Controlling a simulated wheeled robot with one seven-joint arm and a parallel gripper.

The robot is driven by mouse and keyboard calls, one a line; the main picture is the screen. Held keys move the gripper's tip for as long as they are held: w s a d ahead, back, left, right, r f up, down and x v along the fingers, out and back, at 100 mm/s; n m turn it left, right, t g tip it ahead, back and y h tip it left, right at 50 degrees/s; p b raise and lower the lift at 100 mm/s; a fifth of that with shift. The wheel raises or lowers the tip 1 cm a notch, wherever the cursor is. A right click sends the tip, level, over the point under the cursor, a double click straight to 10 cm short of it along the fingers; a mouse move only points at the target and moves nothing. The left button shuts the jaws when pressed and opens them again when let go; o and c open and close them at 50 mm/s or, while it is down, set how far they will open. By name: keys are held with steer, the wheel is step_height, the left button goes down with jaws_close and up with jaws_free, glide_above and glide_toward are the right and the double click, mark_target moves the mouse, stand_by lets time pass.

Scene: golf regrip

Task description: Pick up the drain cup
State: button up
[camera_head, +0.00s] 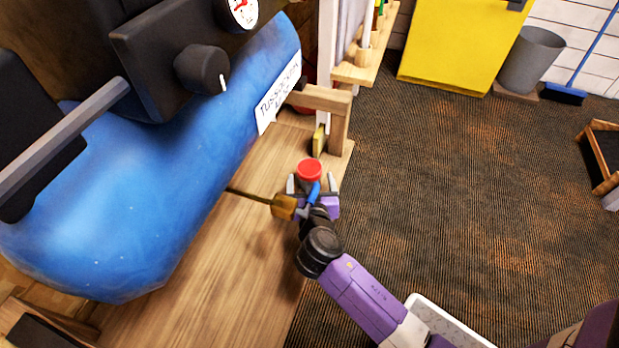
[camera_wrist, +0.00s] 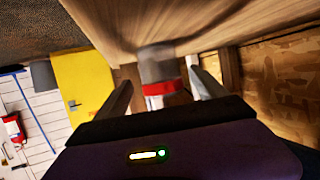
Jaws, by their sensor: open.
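A small cup-like object with a round red top (camera_head: 309,168) stands on the wooden bench near its right edge; I take it to be the drain cup. In the wrist view, which looks upside down, it shows a grey body (camera_wrist: 157,65) against the wood and a red band. My gripper (camera_head: 311,180) is open, with one finger on each side of the cup. In the wrist view my gripper (camera_wrist: 160,76) also has the cup between its fingers. Contact with the fingers cannot be told. The cup's lower part is hidden in the head view.
A large blue tank (camera_head: 150,190) lies along the left of the bench (camera_head: 215,270). A brass fitting (camera_head: 285,206) on a thin pipe is close left of my gripper. A wooden bracket (camera_head: 340,125) stands behind the cup. Carpeted floor (camera_head: 450,200) is open to the right.

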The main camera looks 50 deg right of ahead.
mark_target(309, 167)
steer(key=shift+b+x, duration=0.4)
steer(key=shift+x, duration=1.6)
steer(key=c, duration=1.4)
steer(key=shift+w+r, duration=0.1)
steer(key=shift+r, duration=0.1)
